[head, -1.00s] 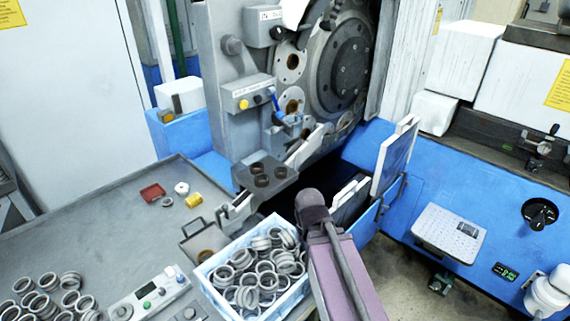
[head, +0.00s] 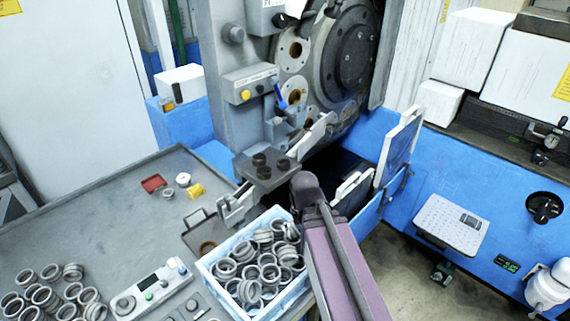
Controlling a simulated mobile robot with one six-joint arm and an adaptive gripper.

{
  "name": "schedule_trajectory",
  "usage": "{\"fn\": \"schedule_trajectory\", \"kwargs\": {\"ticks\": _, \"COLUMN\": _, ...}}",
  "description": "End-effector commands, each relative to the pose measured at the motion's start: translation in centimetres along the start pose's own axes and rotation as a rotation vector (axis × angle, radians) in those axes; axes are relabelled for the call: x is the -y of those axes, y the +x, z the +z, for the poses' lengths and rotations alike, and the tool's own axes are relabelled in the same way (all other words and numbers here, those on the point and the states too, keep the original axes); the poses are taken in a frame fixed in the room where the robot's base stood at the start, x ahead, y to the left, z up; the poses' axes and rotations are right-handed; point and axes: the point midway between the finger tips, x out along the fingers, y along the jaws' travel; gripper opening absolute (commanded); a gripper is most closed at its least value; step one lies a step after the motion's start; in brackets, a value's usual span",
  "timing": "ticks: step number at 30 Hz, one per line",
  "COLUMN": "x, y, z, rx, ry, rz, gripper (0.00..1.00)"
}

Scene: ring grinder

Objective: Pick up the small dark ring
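Three small dark rings sit on a dark grey block in front of the grinder: one at the back left (head: 259,159), one at the right (head: 283,163) and one in front (head: 264,172). A brownish ring (head: 207,246) lies in a small grey tray beside the blue crate. I cannot tell which of these is the ring named in the task. My purple arm link (head: 338,255) rises from the bottom, and its dark rounded end (head: 306,186) is right of and below the block.
A light blue crate (head: 213,285) full of grey rings stands below the block. Loose grey rings (head: 45,295) and a control box (head: 150,288) are on the grey table (head: 95,225). The table's middle is clear.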

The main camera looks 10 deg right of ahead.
Motion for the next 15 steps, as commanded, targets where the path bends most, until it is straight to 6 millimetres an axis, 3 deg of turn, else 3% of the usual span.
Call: {"fn": "schedule_trajectory", "kwargs": {"ticks": 15, "x": 0.6, "y": -7.8, "z": -8.7, "rx": 0.000, "ry": -0.062, "rz": 0.000, "gripper": 1.00}}
